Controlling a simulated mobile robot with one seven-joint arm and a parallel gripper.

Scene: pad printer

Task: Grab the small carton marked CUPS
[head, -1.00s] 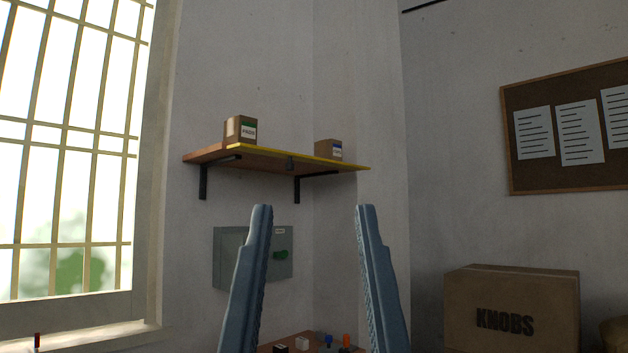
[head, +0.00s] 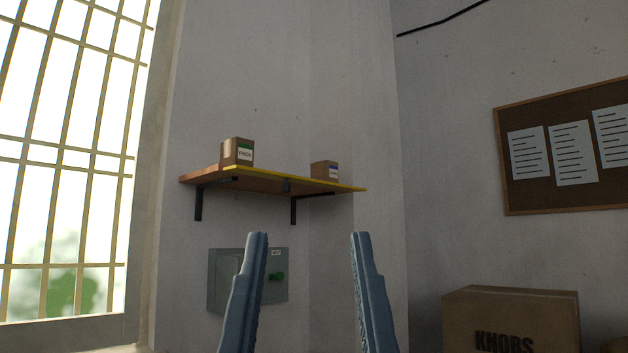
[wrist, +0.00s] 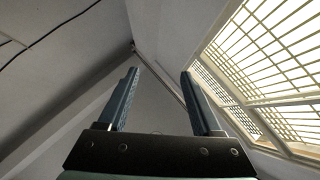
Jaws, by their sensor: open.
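Two small brown cartons stand on a wall shelf (head: 270,184) in the head view. No carton shows there.
The shelf has a yellow front edge and black brackets. A grey wall box (head: 228,282) with a green knob is below it. A barred window (head: 70,160) is at left. A KNOBS box (head: 510,305) and a notice board (head: 515,190) are at right.

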